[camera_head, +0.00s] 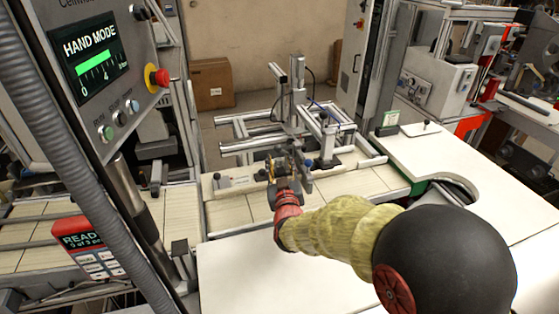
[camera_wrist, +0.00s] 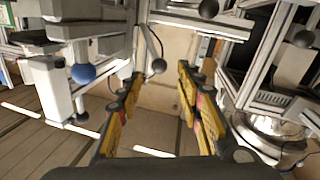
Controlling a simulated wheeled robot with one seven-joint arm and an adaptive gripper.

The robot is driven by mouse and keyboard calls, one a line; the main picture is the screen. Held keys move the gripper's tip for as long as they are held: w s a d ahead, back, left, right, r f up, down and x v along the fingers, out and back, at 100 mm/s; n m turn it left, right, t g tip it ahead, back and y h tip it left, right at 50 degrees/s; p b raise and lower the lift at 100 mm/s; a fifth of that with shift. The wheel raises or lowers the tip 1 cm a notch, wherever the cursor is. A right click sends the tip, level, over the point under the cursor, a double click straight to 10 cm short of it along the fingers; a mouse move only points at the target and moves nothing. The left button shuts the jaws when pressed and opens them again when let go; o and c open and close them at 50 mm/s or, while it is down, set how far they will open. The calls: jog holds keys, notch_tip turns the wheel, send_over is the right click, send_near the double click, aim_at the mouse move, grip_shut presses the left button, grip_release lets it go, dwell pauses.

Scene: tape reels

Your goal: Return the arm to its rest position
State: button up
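My gripper (camera_head: 283,168) is stretched out over the conveyor, in front of the aluminium frame in the head view. My arm, with a yellow-green sleeve and a black joint, reaches in from the lower right. In the wrist view, the two yellow-and-black fingers of my gripper (camera_wrist: 160,98) are spread apart. Nothing shows between them except the floor and wall beyond. No tape reel can be made out in either view.
An aluminium frame (camera_head: 297,100) with levers stands just beyond my gripper. A control panel (camera_head: 90,60) reading HAND MODE rises at the left. A red READY sign (camera_head: 82,240) stands below it. White tabletop (camera_head: 250,280) lies bare beneath my arm. A cardboard box (camera_head: 211,84) sits behind.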

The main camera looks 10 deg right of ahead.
dwell(0.3)
jog(key=s+d+r+g+y, duration=0.1)
jog(key=s+d+r+g, duration=0.15)
jog(key=s, duration=0.35)
jog(key=s+d+r+g+y, duration=0.1)
jog(key=s+d+r+g, duration=0.15)
jog(key=s, duration=0.35)
jog(key=s+d+f+m+g+h, duration=0.1)
jog(key=s+d+g, duration=0.2)
jog(key=s, duration=1.1)
jog(key=s+d+m+g+h+p, duration=0.1)
jog(key=s+d+g, duration=0.2)
jog(key=s, duration=1)
jog(key=shift+s+d+f+g+p, duration=0.3)
jog(key=shift+s+d+f+g, duration=0.1)
jog(key=shift+g, duration=0.3)
